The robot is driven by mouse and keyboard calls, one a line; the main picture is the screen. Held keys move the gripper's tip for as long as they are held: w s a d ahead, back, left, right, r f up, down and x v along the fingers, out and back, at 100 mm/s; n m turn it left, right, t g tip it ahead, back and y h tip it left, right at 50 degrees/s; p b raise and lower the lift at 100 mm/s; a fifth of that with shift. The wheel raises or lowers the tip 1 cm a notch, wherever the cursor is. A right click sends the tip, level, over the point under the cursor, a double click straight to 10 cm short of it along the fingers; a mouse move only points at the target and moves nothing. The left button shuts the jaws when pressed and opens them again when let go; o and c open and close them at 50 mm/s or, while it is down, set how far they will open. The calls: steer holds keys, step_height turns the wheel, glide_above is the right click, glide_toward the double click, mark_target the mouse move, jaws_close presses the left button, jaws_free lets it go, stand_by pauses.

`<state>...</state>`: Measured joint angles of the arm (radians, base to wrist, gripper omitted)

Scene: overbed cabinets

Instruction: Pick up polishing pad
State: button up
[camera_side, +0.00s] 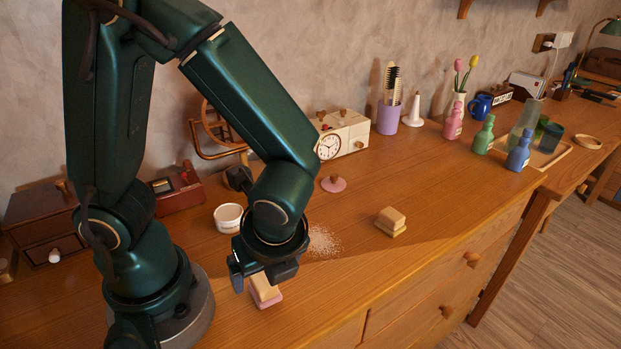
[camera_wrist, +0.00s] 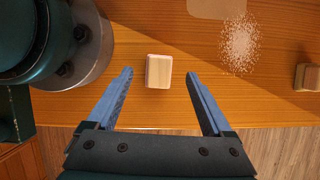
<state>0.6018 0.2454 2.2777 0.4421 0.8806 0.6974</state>
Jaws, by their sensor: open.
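A small block with a pale wooden top and a pink base (camera_side: 265,291) lies on the wooden desktop near its front edge. A similar block with a yellow base (camera_side: 391,222) lies further right. Which of the two is the polishing pad, I cannot tell. My gripper (camera_side: 257,277) is open and points down above the pink-based block, partly hiding it in the side view. In the wrist view the pink-based block (camera_wrist: 158,71) appears between the two blue fingertips (camera_wrist: 160,74), with space on both sides. The yellow-based block (camera_wrist: 308,77) is at the right edge there.
Spilled white powder (camera_side: 322,242) lies right of my gripper. A white tub (camera_side: 228,217) and a pink disc with a wooden knob (camera_side: 333,184) are behind. A clock box (camera_side: 341,136) and coloured bottles (camera_side: 484,136) stand further back. The front right desktop is clear.

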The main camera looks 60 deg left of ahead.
mark_target(262, 279)
steer(key=shift+x, duration=1.85)
jaws_close()
steer(key=shift+r, duration=0.1)
steer(key=shift+r, duration=0.65)
step_height(262, 279, up, 3)
steer(key=shift+f, duration=0.1)
steer(key=s+a+r, duration=0.3)
steer(key=a+r, duration=0.3)
steer(key=a, duration=0.5)
steer(key=shift+r, duration=0.4)
steer(key=shift+a, duration=0.15)
